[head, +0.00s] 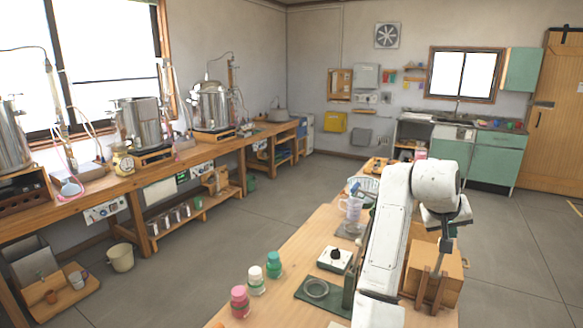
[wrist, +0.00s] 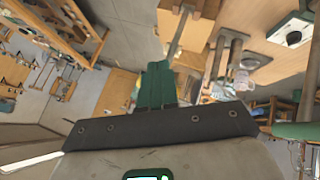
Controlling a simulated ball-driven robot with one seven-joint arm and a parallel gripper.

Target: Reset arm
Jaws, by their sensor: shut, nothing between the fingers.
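My white arm stands raised over the wooden table, bent at the top. My gripper (head: 446,243) hangs from it near a wooden box-like stand (head: 440,278) at the table's right; whether it touches is unclear. In the wrist view the green fingers of my gripper (wrist: 158,66) are together, with nothing between them. The arm hides part of the table.
On the wooden table (head: 285,265) are pink, white and green-lidded jars (head: 257,280), a white box with a black knob (head: 334,259), a dark tray with a ring (head: 318,290) and a clear jug (head: 351,208). A bench with steel stills (head: 138,122) lines the left wall. Open floor (head: 235,225) lies between.

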